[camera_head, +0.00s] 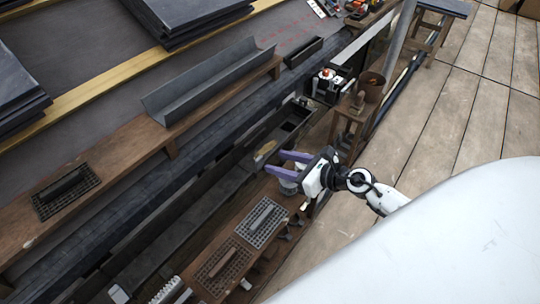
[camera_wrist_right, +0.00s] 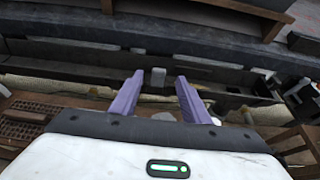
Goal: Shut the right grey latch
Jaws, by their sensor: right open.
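My right gripper (camera_head: 270,163) reaches in from the right in the head view. Its two purple fingers are apart, with nothing between them, over the long dark gutter trough (camera_head: 222,190). In the right wrist view the open fingers (camera_wrist_right: 156,100) point at a small grey block (camera_wrist_right: 158,77) on the dark trough, which looks like a grey latch. The block lies beyond the fingertips, roughly centred between them, and I see no contact. I cannot tell its hinge position. It is not clear in the head view. My left gripper is not in view.
A brown bench (camera_head: 205,243) with grid-faced floats (camera_head: 262,221) stands below the gripper. A grey metal channel (camera_head: 205,80) lies on a plank behind the trough. Stacked slates (camera_head: 185,15) are at upper left. A wooden stool (camera_head: 350,130) with a pot stands to the right.

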